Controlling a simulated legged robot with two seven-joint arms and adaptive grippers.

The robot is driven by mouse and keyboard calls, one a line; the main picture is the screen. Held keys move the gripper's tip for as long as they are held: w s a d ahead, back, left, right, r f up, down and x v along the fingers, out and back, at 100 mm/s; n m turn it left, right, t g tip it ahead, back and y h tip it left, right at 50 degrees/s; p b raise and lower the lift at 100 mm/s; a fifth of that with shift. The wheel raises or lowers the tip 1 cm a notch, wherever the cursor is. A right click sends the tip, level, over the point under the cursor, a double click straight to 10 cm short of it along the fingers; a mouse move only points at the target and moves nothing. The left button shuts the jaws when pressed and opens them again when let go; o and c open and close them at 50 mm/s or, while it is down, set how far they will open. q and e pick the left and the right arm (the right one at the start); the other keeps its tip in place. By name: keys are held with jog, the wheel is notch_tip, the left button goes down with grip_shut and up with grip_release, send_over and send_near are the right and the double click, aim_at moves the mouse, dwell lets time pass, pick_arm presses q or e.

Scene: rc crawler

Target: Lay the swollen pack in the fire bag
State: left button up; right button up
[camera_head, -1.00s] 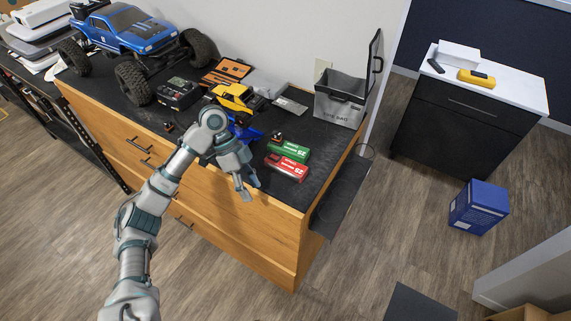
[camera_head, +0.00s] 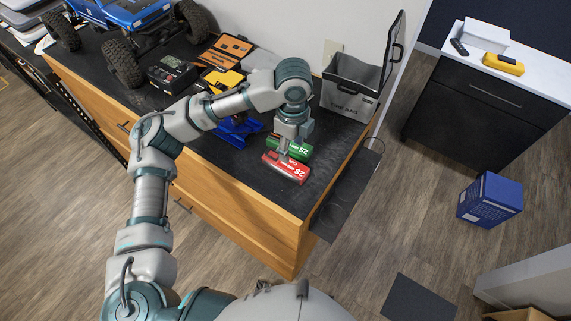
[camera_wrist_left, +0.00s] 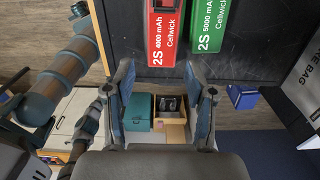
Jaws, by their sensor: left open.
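A red battery pack (camera_head: 284,168) and a green battery pack (camera_head: 299,152) lie side by side on the dark bench top. Their labels show in the wrist view, on the red pack (camera_wrist_left: 162,35) and the green pack (camera_wrist_left: 210,25). I cannot tell which one is swollen. The grey fire bag (camera_head: 347,101) stands behind them to the right, its lid (camera_head: 396,45) raised. My left gripper (camera_head: 284,152) points down over the packs and hides part of the green one. Its fingers (camera_wrist_left: 158,75) are open, with nothing between them. My right gripper is not in view.
A blue crawler (camera_head: 125,12), a charger (camera_head: 172,72), an orange tool case (camera_head: 226,48) and a blue item (camera_head: 236,130) crowd the bench to the left. The bench's right edge is close to the packs. A side cabinet (camera_head: 485,95) stands apart at right.

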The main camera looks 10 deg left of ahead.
pick_arm(q)
send_over(289, 164)
jog(key=f, duration=0.3)
jog(key=d+f, duration=0.1)
jog(key=f, duration=0.1)
jog(key=shift+w, duration=0.1)
jog(key=shift+s+a+f, duration=0.25)
jog(key=shift+s+f, duration=0.05)
jog(key=shift+f, duration=0.05)
jog(key=f, duration=0.4)
jog(key=shift+w+a, duration=0.1)
jog(key=shift+a, duration=0.25)
jog(key=shift+w+f, duration=0.1)
jog(key=shift+f, duration=0.25)
jog(key=shift+d, duration=0.15)
jog(key=shift+c, duration=0.5)
grip_shut()
jog(key=shift+r, duration=0.15)
